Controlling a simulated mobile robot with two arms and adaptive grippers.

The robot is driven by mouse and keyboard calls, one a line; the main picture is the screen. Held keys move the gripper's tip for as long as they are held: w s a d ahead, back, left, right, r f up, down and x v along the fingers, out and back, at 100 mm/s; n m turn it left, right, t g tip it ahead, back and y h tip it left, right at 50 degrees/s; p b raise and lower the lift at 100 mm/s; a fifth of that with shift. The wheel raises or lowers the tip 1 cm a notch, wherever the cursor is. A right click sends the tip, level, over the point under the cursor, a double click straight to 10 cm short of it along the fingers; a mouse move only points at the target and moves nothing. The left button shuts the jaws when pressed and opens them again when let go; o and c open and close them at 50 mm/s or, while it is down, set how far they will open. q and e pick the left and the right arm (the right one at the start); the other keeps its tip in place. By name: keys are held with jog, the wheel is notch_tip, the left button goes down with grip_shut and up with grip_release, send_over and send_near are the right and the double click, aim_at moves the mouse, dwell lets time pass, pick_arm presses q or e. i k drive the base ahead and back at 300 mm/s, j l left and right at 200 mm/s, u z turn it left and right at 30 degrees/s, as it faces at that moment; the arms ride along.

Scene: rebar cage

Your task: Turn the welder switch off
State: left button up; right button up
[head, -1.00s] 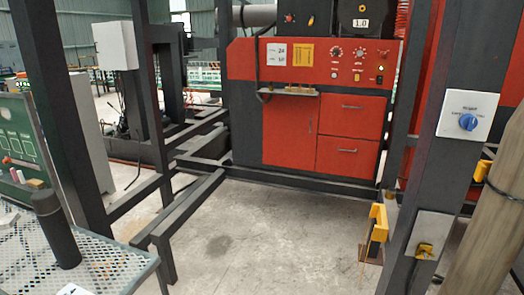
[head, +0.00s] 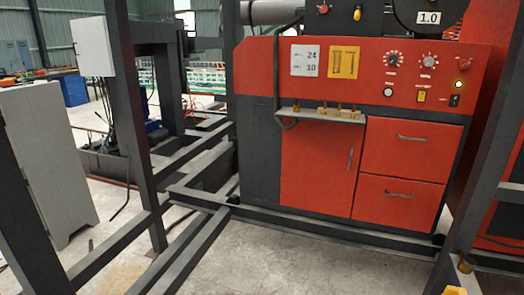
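The red and dark grey welder cabinet (head: 375,50) stands ahead, with its control panel facing me. Which of these is the welder switch, and the positions of the small switches, are too small to tell.
Dark steel beams (head: 330,231) run low across the floor in front of the cabinet. Dark posts stand at left and right. A small shelf (head: 320,114) with brass pieces juts from the cabinet front. A grey cabinet (head: 48,165) stands at left. Bare floor shows in front.

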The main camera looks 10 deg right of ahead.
aim_at(463, 64)
jog(key=i+z, duration=0.15)
jog(key=i, duration=0.3)
jog(key=i+j+z, duration=0.15)
jog(key=i, duration=0.3)
jog(key=i+j+z, duration=0.15)
jog(key=i, duration=0.3)
jog(key=i+j+z, duration=0.15)
jog(key=i, duration=0.3)
